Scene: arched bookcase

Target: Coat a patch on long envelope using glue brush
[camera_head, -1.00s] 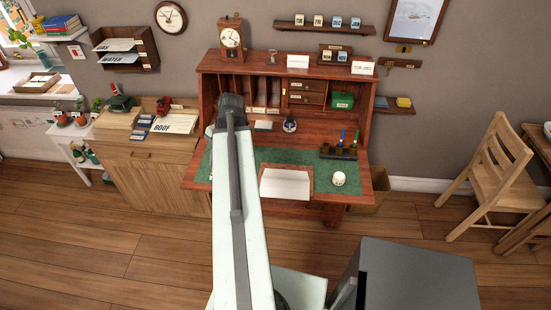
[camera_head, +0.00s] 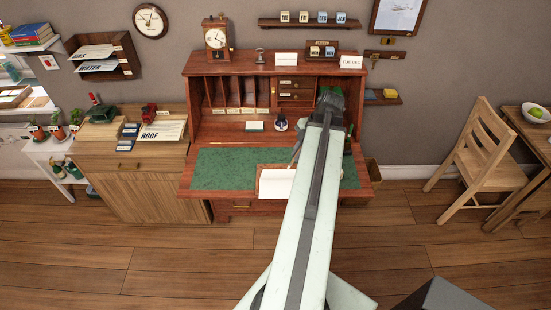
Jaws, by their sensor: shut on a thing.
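A plain white sheet or envelope (camera_head: 276,183) lies on a brown-edged pad on the desk's green writing surface (camera_head: 225,168). I cannot tell for sure that it is the long envelope, and my arm covers its right part. I cannot pick out the glue brush. My arm hides the desk's right part.
The wooden desk (camera_head: 230,122) has pigeonholes, drawers and a clock (camera_head: 216,38) on top. A dark inkwell (camera_head: 281,124) stands at the back. Left is a cabinet (camera_head: 130,160) with a "ROOF" envelope (camera_head: 163,131). A chair (camera_head: 482,160) stands right. The desk's left surface is clear.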

